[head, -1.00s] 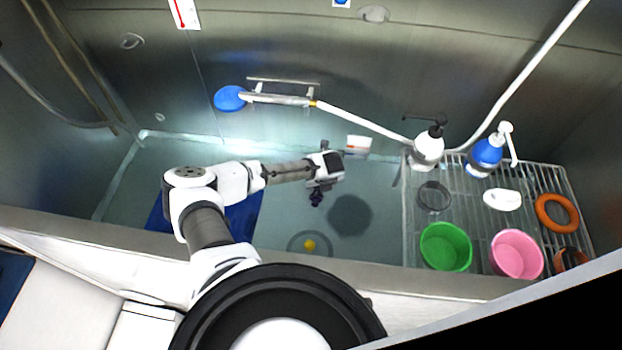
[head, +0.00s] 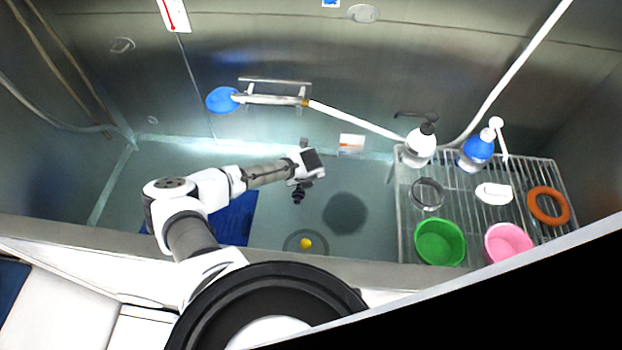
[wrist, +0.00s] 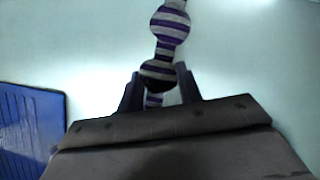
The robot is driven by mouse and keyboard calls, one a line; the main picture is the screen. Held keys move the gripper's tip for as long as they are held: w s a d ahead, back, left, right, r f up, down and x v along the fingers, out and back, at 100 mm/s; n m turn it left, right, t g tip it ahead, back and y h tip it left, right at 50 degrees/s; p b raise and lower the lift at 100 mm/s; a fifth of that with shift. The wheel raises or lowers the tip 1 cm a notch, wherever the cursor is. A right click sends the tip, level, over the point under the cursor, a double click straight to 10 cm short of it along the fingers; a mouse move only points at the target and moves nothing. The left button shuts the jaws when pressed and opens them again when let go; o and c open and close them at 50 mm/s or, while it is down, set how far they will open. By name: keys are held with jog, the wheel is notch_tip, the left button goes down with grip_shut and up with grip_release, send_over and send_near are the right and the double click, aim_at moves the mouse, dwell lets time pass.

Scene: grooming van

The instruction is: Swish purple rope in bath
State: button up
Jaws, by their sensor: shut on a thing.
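The purple rope (wrist: 171,25) is a striped purple, white and black knotted toy in the wrist view. My gripper (wrist: 160,85) is shut on it at one knot, and the rest extends away past the fingertips. In the head view my gripper (head: 301,188) hangs over the bath (head: 365,170), and the rope shows only as a small dark shape there. The bath has a pale blue-green bottom. I cannot tell whether the rope touches the water.
A yellow ball (head: 306,244) lies near the front wall. A blue mat (head: 238,218) is at left. A wire rack (head: 405,225) at right holds a green bowl (head: 440,243), pink bowl (head: 508,243), orange ring (head: 548,206) and pump bottles (head: 420,148). A blue shower head (head: 222,100) hangs behind.

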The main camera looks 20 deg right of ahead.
jog(key=shift+w+a, duration=0.1)
jog(key=shift+a, duration=0.1)
jog(key=shift+s+d, duration=0.45)
jog(key=shift+d, duration=0.65)
jog(key=shift+s+d, duration=0.45)
jog(key=shift+d, duration=0.6)
jog(key=shift+s+d, duration=0.45)
jog(key=shift+d, duration=0.65)
jog(key=shift+r, duration=0.1)
jog(key=shift+r, duration=5.9)
notch_tip(320, 180, up, 16)
